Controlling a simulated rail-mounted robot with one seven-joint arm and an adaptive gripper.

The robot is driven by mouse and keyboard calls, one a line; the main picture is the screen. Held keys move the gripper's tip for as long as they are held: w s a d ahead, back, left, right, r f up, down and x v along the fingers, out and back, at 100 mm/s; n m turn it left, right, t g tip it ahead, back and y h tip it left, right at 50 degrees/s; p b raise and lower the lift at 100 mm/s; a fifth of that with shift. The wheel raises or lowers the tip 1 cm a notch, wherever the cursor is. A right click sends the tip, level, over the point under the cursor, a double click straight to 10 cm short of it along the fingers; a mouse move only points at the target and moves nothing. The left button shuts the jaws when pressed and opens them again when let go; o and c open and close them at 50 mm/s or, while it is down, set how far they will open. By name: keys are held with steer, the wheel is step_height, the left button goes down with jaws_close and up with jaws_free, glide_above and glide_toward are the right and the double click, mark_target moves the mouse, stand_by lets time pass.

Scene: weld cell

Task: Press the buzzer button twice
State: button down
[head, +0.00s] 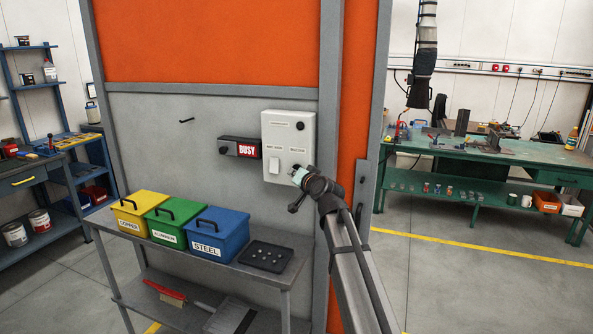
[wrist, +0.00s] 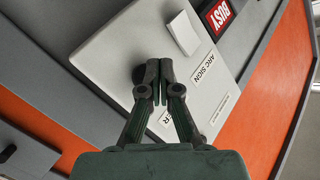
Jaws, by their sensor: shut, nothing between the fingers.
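A pale control box (head: 282,130) is on the grey panel of the booth wall. The buzzer button is a dark round shape (wrist: 138,73) on its face in the wrist view, partly hidden by my fingertips. A label ending in "R" is partly covered by my fingers. In the head view my gripper (head: 299,176) is at the box's lower right and hides most of the button. In the wrist view my gripper (wrist: 158,74) is shut and empty, its fingertips beside or against the button; I cannot tell whether they touch it.
A white rocker switch (head: 274,165) labelled ARC SIGN is left of the button. A BUSY sign (head: 246,150) is on the box's left. Below are a steel shelf with yellow (head: 141,212), green (head: 171,224) and blue (head: 215,235) bins and a black tray (head: 265,257).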

steer(key=shift+s, duration=0.15)
steer(key=s, duration=0.1)
steer(key=s+a, duration=0.1)
steer(key=s, duration=0.1)
steer(key=s+p, duration=0.1)
steer(key=shift+s+a, duration=0.25)
steer(key=shift+s, duration=0.1)
stand_by(0.8)
